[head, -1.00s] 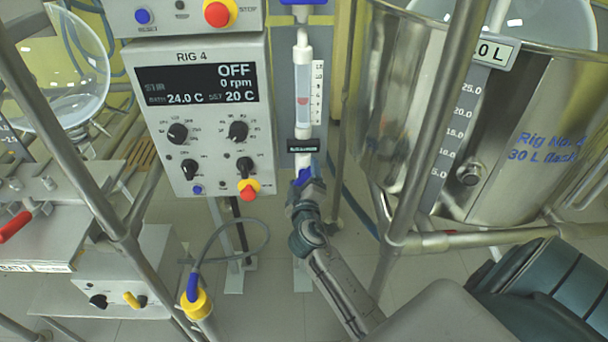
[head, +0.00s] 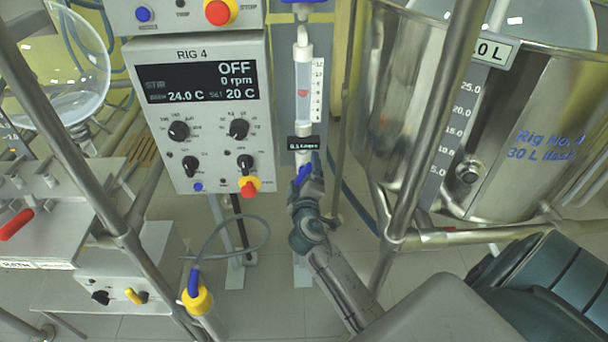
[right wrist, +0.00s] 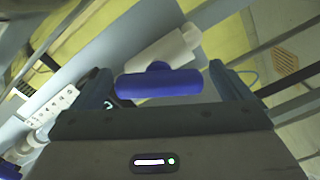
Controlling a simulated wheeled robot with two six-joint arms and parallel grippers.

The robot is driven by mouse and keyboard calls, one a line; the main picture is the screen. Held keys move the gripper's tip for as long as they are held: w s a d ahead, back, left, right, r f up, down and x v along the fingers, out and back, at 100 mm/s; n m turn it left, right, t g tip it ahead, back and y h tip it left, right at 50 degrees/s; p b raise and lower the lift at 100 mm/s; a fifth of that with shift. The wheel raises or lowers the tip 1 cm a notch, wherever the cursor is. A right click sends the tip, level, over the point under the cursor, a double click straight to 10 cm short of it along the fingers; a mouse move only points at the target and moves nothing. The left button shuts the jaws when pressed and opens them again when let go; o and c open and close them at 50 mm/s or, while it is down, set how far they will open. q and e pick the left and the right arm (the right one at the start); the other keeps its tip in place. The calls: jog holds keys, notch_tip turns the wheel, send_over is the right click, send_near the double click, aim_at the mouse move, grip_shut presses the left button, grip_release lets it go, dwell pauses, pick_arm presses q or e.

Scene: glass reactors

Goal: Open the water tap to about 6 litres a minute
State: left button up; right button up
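The water tap's blue handle (head: 301,175) sits at the bottom of the clear flow meter tube (head: 304,75). A red float (head: 303,93) stands partway up the tube beside a white scale (head: 318,88). A small black readout (head: 303,143) below it is too small to read surely. My right gripper (head: 309,180) is at the handle. In the right wrist view the blue handle (right wrist: 160,83) lies lengthwise between the two spread fingers, its ends close to them; firm contact cannot be told. My left gripper is not in view.
The Rig 4 control box (head: 200,110) stands left of the meter, its display reading OFF. A steel vessel (head: 470,130) and metal frame posts (head: 425,130) are close on the right. A grey cable (head: 235,220) loops below the box.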

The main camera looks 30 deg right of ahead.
jog(key=shift+s, duration=0.1)
jog(key=b+v, duration=0.1)
jog(key=v, duration=0.9)
jog(key=shift+s+a, duration=0.2)
jog(key=shift+a, duration=0.05)
dwell(0.5)
